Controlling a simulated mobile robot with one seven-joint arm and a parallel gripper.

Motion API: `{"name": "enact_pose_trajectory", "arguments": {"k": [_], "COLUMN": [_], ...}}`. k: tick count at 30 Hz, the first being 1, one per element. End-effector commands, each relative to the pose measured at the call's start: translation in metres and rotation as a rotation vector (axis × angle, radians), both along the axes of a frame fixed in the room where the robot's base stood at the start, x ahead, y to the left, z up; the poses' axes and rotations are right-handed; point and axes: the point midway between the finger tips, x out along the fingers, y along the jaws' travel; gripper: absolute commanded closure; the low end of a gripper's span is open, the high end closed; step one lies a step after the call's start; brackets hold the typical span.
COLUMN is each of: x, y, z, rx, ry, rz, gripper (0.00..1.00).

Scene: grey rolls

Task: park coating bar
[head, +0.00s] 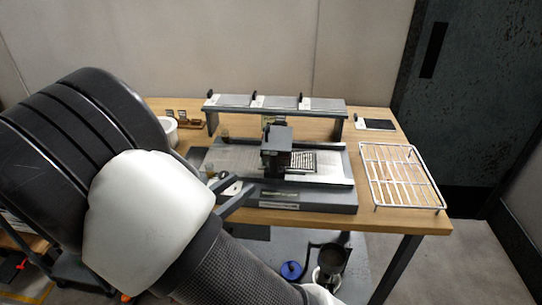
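A flat grey coating bench (310,198) stands on the wooden table, with a pale sheet on its bed. A dark block-like carriage (277,146) sits across the middle of the bed, with a small grid-like part (303,161) at its right. I cannot make out which part is the coating bar. Dark slanted bars (236,190) show at the bench's left front, partly behind my arm; I cannot tell what they are. My arm fills the left and runs out at the bottom edge. I cannot identify my gripper in this view.
A raised shelf (275,103) with several flat plates spans the table's back. A wire rack (402,176) lies at the right. A white container (170,131) stands at the back left. Below the table are a blue round item (291,270) and a dark stand-like item (332,258).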

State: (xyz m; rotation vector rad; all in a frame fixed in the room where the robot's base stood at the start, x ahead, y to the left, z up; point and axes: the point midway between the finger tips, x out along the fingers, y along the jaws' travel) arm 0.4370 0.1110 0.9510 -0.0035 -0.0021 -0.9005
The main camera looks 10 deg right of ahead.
Motion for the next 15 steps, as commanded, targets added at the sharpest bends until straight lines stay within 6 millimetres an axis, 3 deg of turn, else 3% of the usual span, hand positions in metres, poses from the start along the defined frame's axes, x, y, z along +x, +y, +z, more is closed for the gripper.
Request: {"name": "enact_pose_trajectory", "arguments": {"k": [5,15], "x": [0.013,0.059], "y": [-0.018,-0.077], "z": [0.000,-0.001], "rx": [-0.001,0.002], "ry": [-0.002,-0.001], "rz": [-0.005,-0.007], "gripper": [0.64,0.64]}}
